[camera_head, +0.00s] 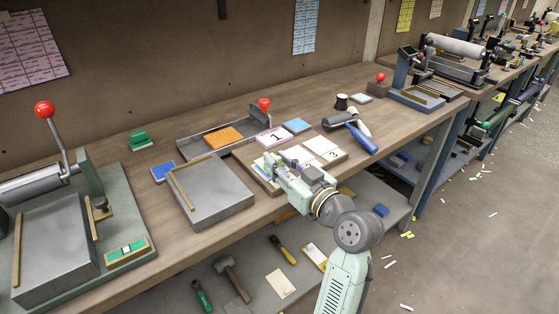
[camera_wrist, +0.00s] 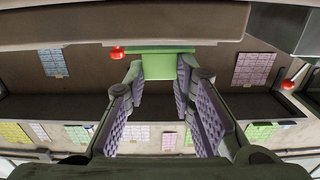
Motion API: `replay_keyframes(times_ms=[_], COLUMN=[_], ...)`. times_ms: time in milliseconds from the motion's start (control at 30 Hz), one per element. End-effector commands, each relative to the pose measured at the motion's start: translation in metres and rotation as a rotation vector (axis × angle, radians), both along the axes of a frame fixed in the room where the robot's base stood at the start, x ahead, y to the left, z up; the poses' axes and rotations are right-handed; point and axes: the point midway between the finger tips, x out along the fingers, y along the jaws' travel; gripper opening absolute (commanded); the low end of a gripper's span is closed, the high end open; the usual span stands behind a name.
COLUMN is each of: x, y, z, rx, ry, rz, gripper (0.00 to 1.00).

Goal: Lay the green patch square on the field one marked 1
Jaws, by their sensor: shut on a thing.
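The green patch (camera_wrist: 168,65) is held between the purple-padded fingers of my gripper (camera_wrist: 163,82) in the wrist view. My gripper (camera_head: 277,163) in the head view reaches over the left part of a wooden board (camera_head: 241,153) and is shut on the patch. It hides much of the board. White fields (camera_head: 326,151) with dark numerals show on the board's right part. A pinkish tile (camera_head: 268,142) behind the board bears a mark that looks like 1. Whether the patch touches the board cannot be told.
A grey metal slab (camera_head: 211,192) and an orange pad (camera_head: 223,137) in a grey tray lie left of the board. A blue tile (camera_head: 296,125) is behind it. A blue-handled tool (camera_head: 362,139) lies to the right. Presses stand at both sides.

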Motion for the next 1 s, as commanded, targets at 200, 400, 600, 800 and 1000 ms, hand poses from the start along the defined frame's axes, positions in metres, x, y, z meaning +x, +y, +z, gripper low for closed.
replay_keyframes(times_ms=[200,400,600,800,1000], x=[0.0,0.0,0.0,0.0,0.0], y=[0.0,0.0,0.0,0.0,0.0], z=[0.0,-0.002,-0.007,-0.011,-0.012], rx=[0.0,0.0,0.0,0.0,0.0], ry=[0.0,0.0,0.0,0.0,0.0], rz=[0.0,0.0,0.0,0.0,0.0], gripper=[0.05,0.05,0.05,0.05,0.27])
